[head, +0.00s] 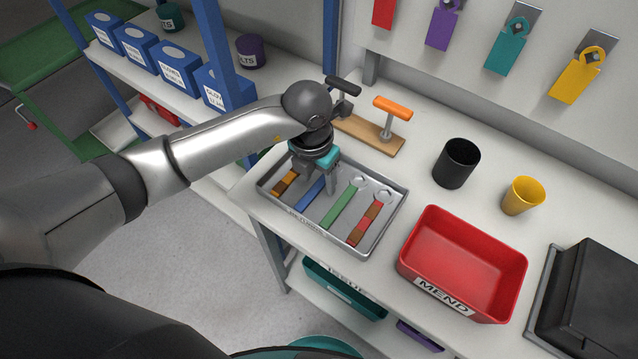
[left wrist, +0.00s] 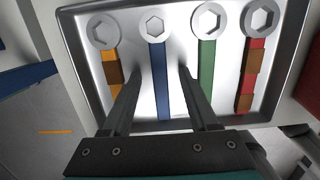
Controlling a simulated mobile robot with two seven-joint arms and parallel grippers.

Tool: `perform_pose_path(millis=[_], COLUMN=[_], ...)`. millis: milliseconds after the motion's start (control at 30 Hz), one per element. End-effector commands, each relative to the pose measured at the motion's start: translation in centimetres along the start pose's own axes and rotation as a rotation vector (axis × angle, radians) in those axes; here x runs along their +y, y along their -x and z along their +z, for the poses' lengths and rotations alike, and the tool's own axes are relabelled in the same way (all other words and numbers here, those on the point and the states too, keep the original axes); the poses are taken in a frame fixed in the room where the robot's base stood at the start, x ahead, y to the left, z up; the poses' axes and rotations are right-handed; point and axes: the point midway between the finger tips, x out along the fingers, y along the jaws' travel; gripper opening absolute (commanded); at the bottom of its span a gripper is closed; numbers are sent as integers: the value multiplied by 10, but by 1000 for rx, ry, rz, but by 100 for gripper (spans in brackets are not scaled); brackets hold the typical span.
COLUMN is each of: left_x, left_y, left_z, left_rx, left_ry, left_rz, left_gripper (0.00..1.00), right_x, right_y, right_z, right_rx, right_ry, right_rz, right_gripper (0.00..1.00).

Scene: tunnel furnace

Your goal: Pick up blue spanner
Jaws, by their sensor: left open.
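The blue spanner (head: 308,194) lies in a grey metal tray (head: 349,252) on the bench, partly hidden by my gripper in the head view. In the left wrist view the blue spanner (left wrist: 159,80) shows its ring end at the top and its blue handle running down. My left gripper (head: 316,178) is over the tray. In the left wrist view its two fingers (left wrist: 158,72) are open, one on each side of the blue handle, with a gap to it on both sides. I cannot tell the exact height above the tray. My right gripper is not in view.
An orange-brown spanner (head: 285,183) lies left of the blue one, a green spanner (head: 341,204) and a red-brown spanner (head: 368,222) right. A wooden board with an orange handle (head: 392,115) stands behind. A red bin (head: 463,262), black cup (head: 456,163) and yellow cup (head: 522,195) stand right.

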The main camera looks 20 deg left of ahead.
Motion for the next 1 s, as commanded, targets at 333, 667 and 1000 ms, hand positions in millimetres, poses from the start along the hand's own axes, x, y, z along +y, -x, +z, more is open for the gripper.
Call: perform_pose_path(millis=[333, 667, 1000], left_x=[0, 0, 0], left_y=[-1, -3, -3], left_z=[0, 0, 0], left_rx=[-1, -1, 0], left_ry=[0, 1, 1], left_rz=[0, 0, 1], left_gripper=[60, 48, 9], right_x=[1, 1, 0], right_y=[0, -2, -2], right_z=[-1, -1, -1], right_rx=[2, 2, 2], right_ry=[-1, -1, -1], right_rz=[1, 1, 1], right_gripper=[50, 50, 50])
